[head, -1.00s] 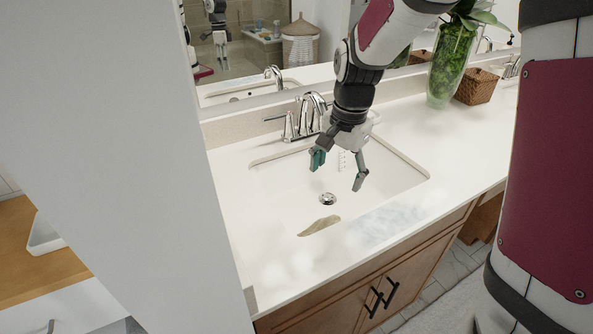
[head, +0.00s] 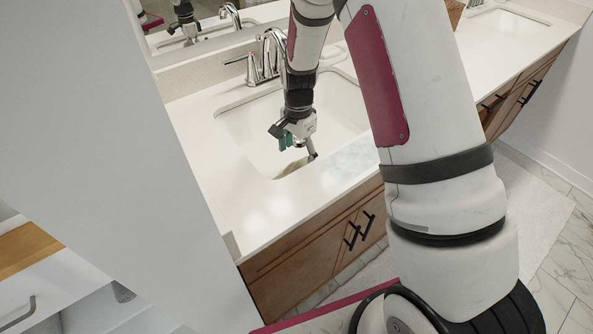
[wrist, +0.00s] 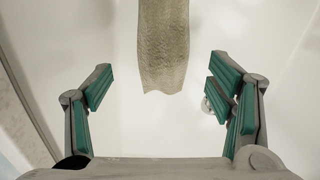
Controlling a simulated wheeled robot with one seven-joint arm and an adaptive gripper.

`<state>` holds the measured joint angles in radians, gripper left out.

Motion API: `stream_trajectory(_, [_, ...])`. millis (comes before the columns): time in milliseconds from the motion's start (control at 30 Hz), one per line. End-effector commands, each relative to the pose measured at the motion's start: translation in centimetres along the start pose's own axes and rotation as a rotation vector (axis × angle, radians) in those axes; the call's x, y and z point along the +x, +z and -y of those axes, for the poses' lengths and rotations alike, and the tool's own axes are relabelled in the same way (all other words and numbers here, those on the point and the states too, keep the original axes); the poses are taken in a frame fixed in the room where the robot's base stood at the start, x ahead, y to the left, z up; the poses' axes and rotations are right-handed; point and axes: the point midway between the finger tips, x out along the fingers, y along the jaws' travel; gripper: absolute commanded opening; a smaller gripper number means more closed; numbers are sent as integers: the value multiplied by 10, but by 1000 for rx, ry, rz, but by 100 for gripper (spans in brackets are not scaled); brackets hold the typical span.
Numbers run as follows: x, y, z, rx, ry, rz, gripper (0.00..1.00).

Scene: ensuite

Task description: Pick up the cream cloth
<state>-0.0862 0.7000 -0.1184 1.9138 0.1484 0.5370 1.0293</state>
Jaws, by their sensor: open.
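The cream cloth (wrist: 163,50) hangs into the wrist view from the top centre as a beige, textured strip. Its lower end lies ahead of and between my open fingers, touching neither. In the head view a small part of the cloth (head: 291,168) shows at the front of the sink basin, mostly hidden by my gripper. My gripper (head: 298,147) points down into the basin near its front edge. In the wrist view my gripper (wrist: 160,92) has its green-padded fingers spread wide with nothing between the pads.
The white sink (head: 250,130) is set in a pale counter (head: 215,190). A chrome faucet (head: 262,58) stands behind the basin. The drain (wrist: 208,105) shows partly behind the right finger. A pale wall (head: 90,130) closes off the left. Wooden cabinets (head: 330,235) are below.

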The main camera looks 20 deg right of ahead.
Motion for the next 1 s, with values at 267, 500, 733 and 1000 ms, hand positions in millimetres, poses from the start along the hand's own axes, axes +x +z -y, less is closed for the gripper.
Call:
stream_trajectory(267, [25,2,2,0,2,2,75])
stream_trajectory(500, [54,1,4,0,1,1,75])
stream_trajectory(733, [57,1,5,-1,-2,0,75])
stream_trajectory(1000, [57,1,5,-1,-1,0,28])
